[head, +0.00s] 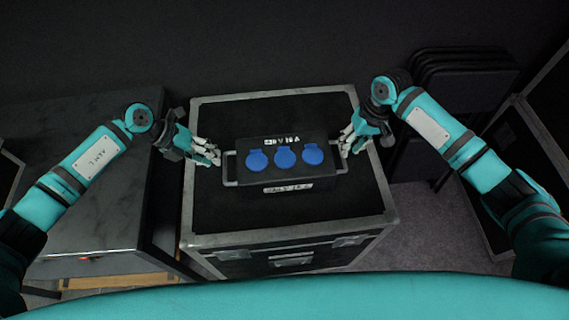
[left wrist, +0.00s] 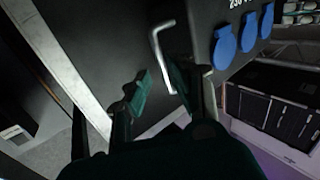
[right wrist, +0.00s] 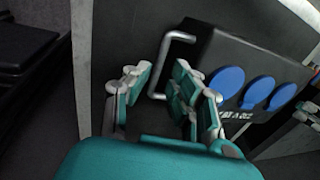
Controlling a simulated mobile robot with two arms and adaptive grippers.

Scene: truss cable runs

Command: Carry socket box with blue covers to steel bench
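The socket box (head: 285,168) is black with a row of three round blue covers and stands upright on a black flight case (head: 240,228) with metal edges. It has a grey bar handle at each end. My left gripper (head: 214,157) is open at the left handle (left wrist: 160,50), which lies in line with the gap between its fingers. My right gripper (head: 347,147) is open at the right handle (right wrist: 168,58), also in line with its finger gap. Neither gripper is closed on a handle. A dark grey bench (head: 105,215), likely the steel bench, stands left of the case.
A narrow gap separates the bench from the flight case. Folded dark chairs (head: 460,75) are stacked at the back right. Another metal-edged case (head: 530,140) stands at the far right. Grey floor (head: 430,230) shows between the cases. The visible bench top is mostly clear.

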